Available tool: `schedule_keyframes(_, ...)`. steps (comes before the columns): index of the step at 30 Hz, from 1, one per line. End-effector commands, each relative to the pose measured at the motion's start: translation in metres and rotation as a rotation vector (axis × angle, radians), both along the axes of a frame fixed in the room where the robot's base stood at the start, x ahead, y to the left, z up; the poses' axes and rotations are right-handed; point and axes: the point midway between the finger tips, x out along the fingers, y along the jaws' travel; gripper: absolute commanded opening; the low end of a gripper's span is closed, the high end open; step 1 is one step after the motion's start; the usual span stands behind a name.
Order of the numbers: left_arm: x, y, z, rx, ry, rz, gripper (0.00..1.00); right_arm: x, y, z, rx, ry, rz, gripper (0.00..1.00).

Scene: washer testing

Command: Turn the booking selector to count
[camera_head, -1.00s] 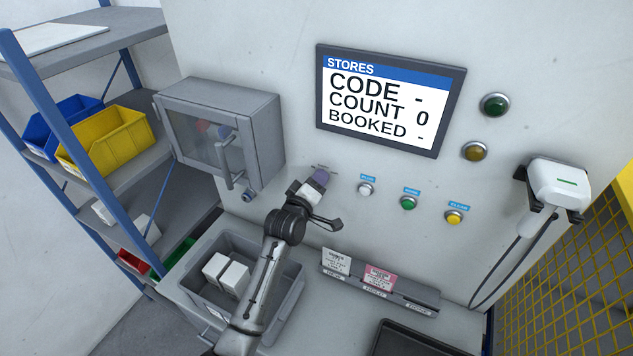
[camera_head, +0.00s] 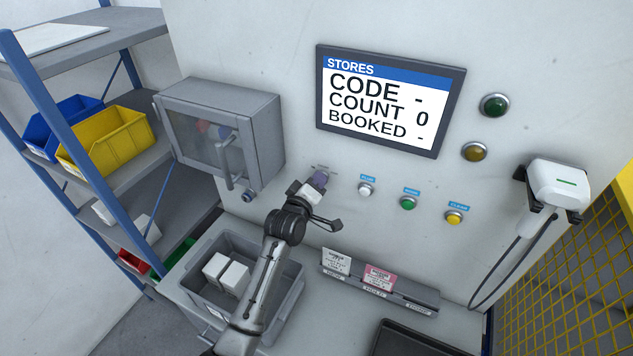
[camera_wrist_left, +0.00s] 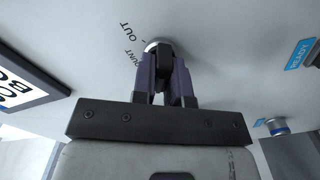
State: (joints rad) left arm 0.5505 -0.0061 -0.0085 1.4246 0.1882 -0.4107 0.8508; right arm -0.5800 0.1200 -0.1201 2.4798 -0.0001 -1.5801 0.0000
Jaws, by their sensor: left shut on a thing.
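The booking selector (camera_wrist_left: 163,55) is a black knob with a pale round base on the wall panel, with "OUT" and a partly hidden "...OUNT" printed beside it in the left wrist view. My left gripper (camera_wrist_left: 163,80) is shut on the knob, its purple fingers on either side. In the head view my left gripper (camera_head: 319,180) is at the wall, left of the row of buttons, and hides the knob. Which mark the knob points to is hard to tell. The screen (camera_head: 385,100) reads CODE -, COUNT 0, BOOKED -. My right gripper is not in view.
A cabinet with a handle (camera_head: 225,135) is on the wall left of my gripper. White (camera_head: 366,189), green (camera_head: 408,203) and yellow (camera_head: 454,217) buttons are to the right. Below are a grey bin (camera_head: 285,295) with white boxes and a card rack (camera_head: 420,296). A scanner (camera_head: 556,186) hangs at right.

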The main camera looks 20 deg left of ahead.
Motion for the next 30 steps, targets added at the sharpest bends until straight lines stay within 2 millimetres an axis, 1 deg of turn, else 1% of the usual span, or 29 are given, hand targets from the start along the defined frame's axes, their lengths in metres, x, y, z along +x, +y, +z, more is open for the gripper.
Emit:
schedule_keyframes(8,0.000,0.000,0.003,0.163,-0.013,0.001,0.00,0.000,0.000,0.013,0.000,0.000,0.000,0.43)
schedule_keyframes(18,0.000,-0.001,0.004,0.483,-0.040,0.000,0.00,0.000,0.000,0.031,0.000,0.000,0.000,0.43)
schedule_keyframes(30,0.000,-0.003,0.003,0.814,-0.069,-0.001,0.00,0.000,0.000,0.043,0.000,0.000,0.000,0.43)
